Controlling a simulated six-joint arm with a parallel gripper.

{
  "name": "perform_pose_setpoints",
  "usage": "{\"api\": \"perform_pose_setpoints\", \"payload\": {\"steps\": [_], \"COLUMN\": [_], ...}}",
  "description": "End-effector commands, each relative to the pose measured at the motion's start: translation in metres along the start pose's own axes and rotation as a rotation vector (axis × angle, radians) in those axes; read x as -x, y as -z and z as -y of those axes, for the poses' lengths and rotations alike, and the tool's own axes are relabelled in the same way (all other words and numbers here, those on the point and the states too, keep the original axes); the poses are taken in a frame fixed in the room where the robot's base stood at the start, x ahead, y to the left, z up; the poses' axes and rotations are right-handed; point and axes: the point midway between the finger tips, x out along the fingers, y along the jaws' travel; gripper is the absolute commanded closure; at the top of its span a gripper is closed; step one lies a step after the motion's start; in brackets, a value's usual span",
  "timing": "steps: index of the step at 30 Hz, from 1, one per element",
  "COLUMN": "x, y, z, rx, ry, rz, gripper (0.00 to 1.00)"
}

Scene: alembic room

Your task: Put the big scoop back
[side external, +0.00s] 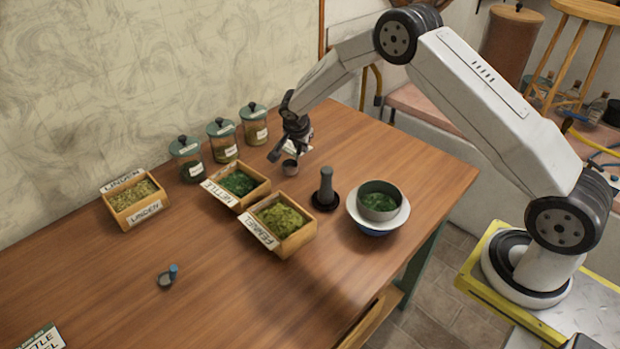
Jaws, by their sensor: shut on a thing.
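My gripper (290,150) is shut on the big scoop (290,168), at the back of the wooden table, right of the jars. The scoop is a small dark grey metal cup below the fingers, its opening facing up. Its handle is mostly hidden by the gripper. I cannot tell whether the cup touches the table. A pale card or label (303,146) shows partly behind the gripper. A smaller scoop (167,278) with a blue handle lies on the front left of the table.
Wooden boxes of linden (146,213), nettle (236,203) and fennel (263,237) stand left and in front of the scoop. Lidded jars (222,151) line the back. A dark pestle-like tool (326,186) and a bowl of greens (379,215) stand to the right. The front middle is clear.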

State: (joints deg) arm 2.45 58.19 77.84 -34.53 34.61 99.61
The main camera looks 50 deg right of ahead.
Motion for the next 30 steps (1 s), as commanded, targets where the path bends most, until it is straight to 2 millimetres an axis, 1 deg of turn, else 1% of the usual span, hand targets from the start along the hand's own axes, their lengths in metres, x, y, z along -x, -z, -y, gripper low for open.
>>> {"api": "perform_pose_setpoints", "payload": {"steps": [4, 5, 6, 8, 17, 22, 26, 30], "x": [-0.003, -0.003, -0.003, -0.003, -0.002, 0.001, 0.008, 0.022], "y": [-0.001, -0.001, -0.001, -0.001, -0.001, 0.0, 0.0, 0.0], "z": [0.0, 0.0, 0.0, 0.0, 0.0, 0.0, 0.0, 0.001], "rx": [0.0, 0.0, 0.0, 0.0, 0.0, 0.0, 0.0, 0.0], "ry": [0.0, 0.0, 0.0, 0.0, 0.0, 0.0, 0.0, 0.002], "rz": [0.0, 0.0, 0.0, 0.0, 0.0, 0.0, 0.0, 0.0], "gripper": [1.0, 0.73, 0.6, 0.41, 0.41, 0.41, 0.41, 0.41]}}
